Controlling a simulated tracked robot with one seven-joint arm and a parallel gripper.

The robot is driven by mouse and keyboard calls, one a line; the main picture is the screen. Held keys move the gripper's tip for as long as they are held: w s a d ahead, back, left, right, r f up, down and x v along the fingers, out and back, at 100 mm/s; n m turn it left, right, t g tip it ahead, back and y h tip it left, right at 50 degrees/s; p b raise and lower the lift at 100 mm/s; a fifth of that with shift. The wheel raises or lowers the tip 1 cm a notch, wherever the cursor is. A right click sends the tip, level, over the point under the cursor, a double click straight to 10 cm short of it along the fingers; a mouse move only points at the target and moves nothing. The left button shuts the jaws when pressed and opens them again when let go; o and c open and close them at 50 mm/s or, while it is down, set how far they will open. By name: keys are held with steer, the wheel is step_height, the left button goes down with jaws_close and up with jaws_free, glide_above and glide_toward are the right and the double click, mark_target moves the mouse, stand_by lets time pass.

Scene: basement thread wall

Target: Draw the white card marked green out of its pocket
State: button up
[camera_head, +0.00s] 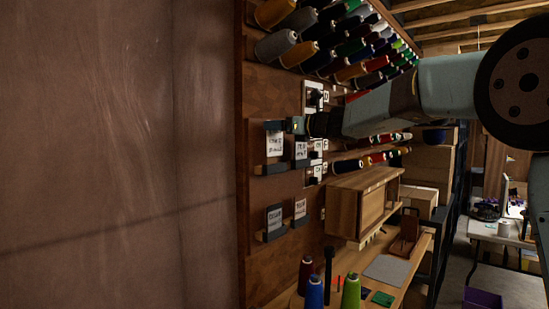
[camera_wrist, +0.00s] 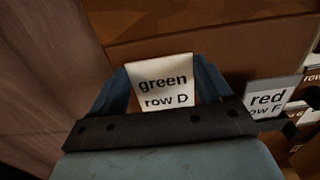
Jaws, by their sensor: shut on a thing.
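The white card marked "green row D" (camera_wrist: 162,84) sits between the two blue fingers of my gripper (camera_wrist: 165,88) in the wrist view. In the head view this card (camera_head: 274,145) stands upright against the wall board, with my gripper (camera_head: 293,125) at its upper right edge. My gripper is shut on it. The dark pocket (camera_head: 270,169) is directly below the card; I cannot tell whether the card's lower edge is inside it. The card marked "red row F" (camera_wrist: 266,98) is to the right, and it also shows in the head view (camera_head: 301,150).
Two more cards, a left one (camera_head: 274,217) and a right one (camera_head: 300,208), sit in lower pockets. Thread cones (camera_head: 275,45) fill the wall above. A wooden cabinet (camera_head: 358,205) and a bench with a blue cone (camera_head: 314,292) are at lower right.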

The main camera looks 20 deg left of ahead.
steer(key=shift+r, duration=1.95)
